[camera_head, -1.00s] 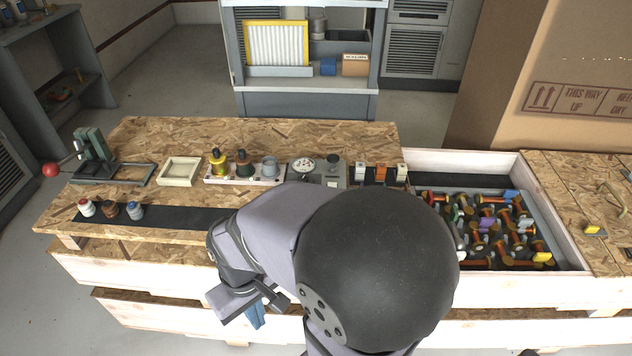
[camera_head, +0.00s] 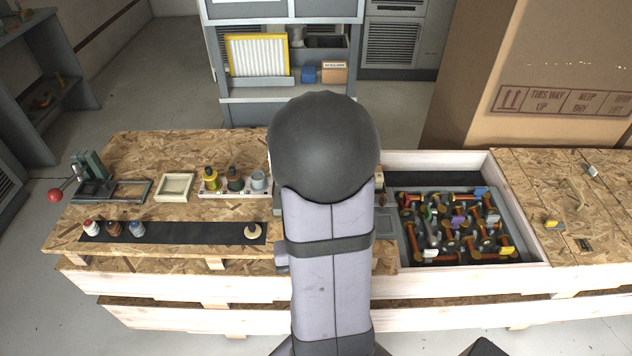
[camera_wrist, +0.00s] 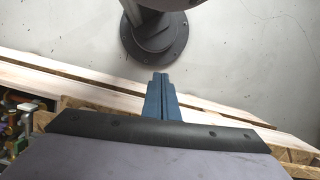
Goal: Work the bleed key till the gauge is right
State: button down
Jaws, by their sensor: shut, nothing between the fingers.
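The gauge and the bleed key are hidden in the head view; my arm stands in front of the middle of the bench. Only a sliver of grey edge shows left of the arm there. My gripper (camera_wrist: 161,77) shows in the wrist view as two blue fingers pressed together, with nothing between them. It points toward the grey floor and a dark round base, over a pale wooden edge. In the head view the gripper is hidden behind my arm. Neither the gauge nor the key shows in the wrist view.
A press with a red ball handle (camera_head: 55,195), an empty cream tray (camera_head: 176,187) and a white rack (camera_head: 234,191) of bottles stand left. Small jars stand on a black strip (camera_head: 185,232). A crate (camera_head: 455,190) of valve parts lies right. The bench behind the tray is clear.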

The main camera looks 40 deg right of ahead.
jog(key=w+d+r+m+t+y+p, duration=0.1)
jog(key=w+d+r+m+t+p, duration=0.1)
jog(key=d+m+p, duration=0.4)
jog(key=w+d+r+m+t+y+p, duration=0.2)
jog(key=d+m+t+p, duration=0.15)
jog(key=d, duration=0.45)
jog(key=w+d+r+m+t, duration=0.2)
jog(key=w+d+r, duration=0.2)
jog(key=w, duration=0.3)
jog(key=w+d+r+m+t+b, duration=0.1)
jog(key=w+d+r+m+t, duration=0.2)
jog(key=w, duration=0.4)
jog(key=shift+d+r+h, duration=0.3)
jog(key=shift+d+r, duration=0.1)
jog(key=shift+r, duration=0.4)
jog(key=shift+f, duration=0.2)
notch_tip(320, 180, down, 8)
jog(key=b, duration=0.6)
jog(key=shift+f+b, duration=0.25)
jog(key=shift+b, duration=0.15)
jog(key=shift+f, duration=0.2)
jog(key=shift+f+b, duration=0.25)
jog(key=shift+b, duration=0.1)
